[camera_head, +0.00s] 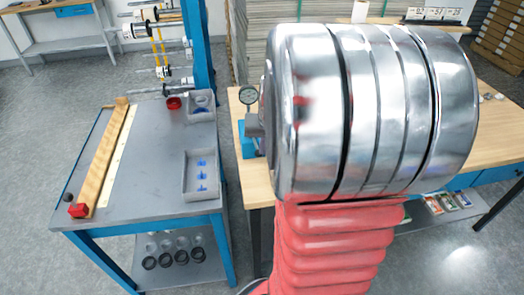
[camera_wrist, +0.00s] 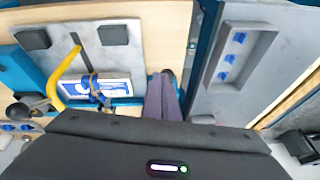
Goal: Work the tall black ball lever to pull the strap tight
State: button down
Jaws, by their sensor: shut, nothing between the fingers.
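In the wrist view, a black ball (camera_wrist: 18,111) with a short dark stem shows at the left edge, which looks like the ball lever. A dark strap with a blue part (camera_wrist: 97,92) crosses a white and blue label plate beside a yellow curved handle (camera_wrist: 66,72). My gripper (camera_wrist: 168,76) is shut and empty, pointing down at the bench edge, to the right of the strap and well apart from the ball.

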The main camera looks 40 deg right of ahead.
jog(key=s+a+r, duration=0.3)
jog(key=s+r, duration=0.1)
jog(key=r, duration=0.1)
jog(key=shift+s, duration=0.4)
dwell(0.7)
jog(key=s+a+r+n, duration=0.1)
jog(key=s+a+n, duration=0.1)
jog(key=a, duration=0.7)
jog(key=s+a+r+n+t+y, duration=0.1)
jog(key=a+r+n, duration=0.1)
jog(key=a, duration=0.7)
jog(key=s+a+r+n+y, duration=0.1)
jog(key=a+n, duration=0.3)
jog(key=a, duration=0.5)
jog(key=shift+s+r+n+t, duration=0.35)
jog(key=shift+s+r, duration=0.25)
jog(key=shift+s, duration=0.25)
jog(key=shift+d, duration=0.15)
